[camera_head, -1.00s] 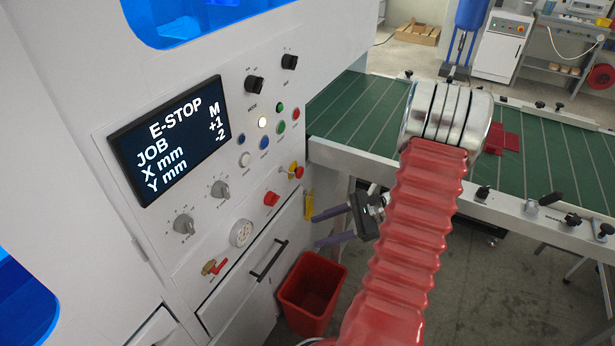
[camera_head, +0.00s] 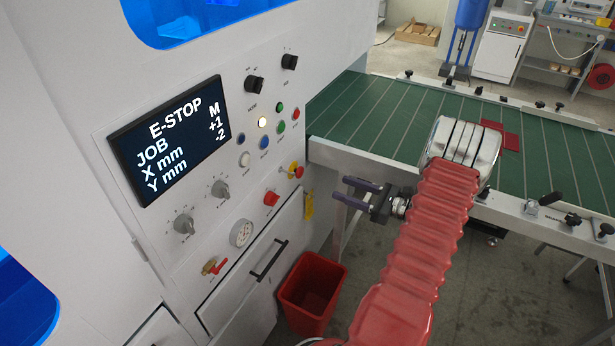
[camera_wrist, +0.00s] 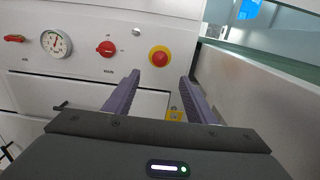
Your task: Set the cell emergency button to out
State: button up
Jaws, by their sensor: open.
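The emergency button (camera_head: 297,172) is a red mushroom head on a yellow collar at the right edge of the white control panel. It also shows in the wrist view (camera_wrist: 159,57), ahead of the fingers and between their lines. The display (camera_head: 169,137) reads E-STOP. My gripper (camera_head: 340,191) is open and empty, to the right of the button and apart from it. Its two purple fingers point toward the panel, and they show at the bottom of the wrist view (camera_wrist: 160,82).
A red rotary switch (camera_head: 271,198), a gauge (camera_head: 241,233) and a red-handled valve (camera_head: 214,266) sit on the panel. A yellow tag (camera_head: 309,205) hangs below the button. The conveyor frame (camera_head: 365,158) stands close behind my gripper. A red bin (camera_head: 312,291) is on the floor.

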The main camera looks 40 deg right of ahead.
aim_at(302, 174)
jog(key=x, duration=1.3)
jog(key=shift+w, duration=0.35)
grip_shut()
